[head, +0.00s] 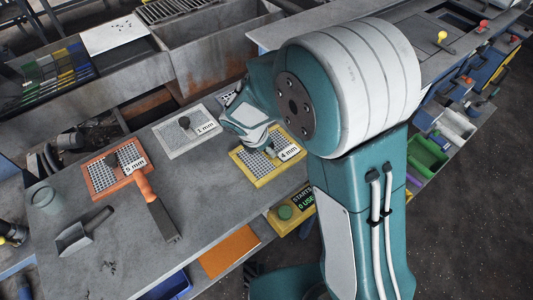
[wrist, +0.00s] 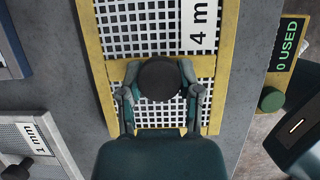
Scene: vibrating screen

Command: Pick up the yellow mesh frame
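The yellow mesh frame (head: 262,183) lies near the right edge of the grey table, with a white "4 mm" label. In the wrist view the yellow mesh frame (wrist: 98,72) fills the middle, its black round knob (wrist: 160,79) in front of my gripper. My gripper (wrist: 160,88) has one finger on each side of this knob, both close against it, and appears shut on it. In the head view my gripper (head: 270,152) is over the frame, and my arm hides part of it. I cannot see any gap under the frame.
A grey "1 mm" frame (head: 184,145) and an orange "5 mm" frame (head: 92,184) lie to the left. An orange-handled brush (head: 155,208) and a scoop (head: 83,232) lie in front. A yellow start box (head: 286,211) is just off the table's right edge.

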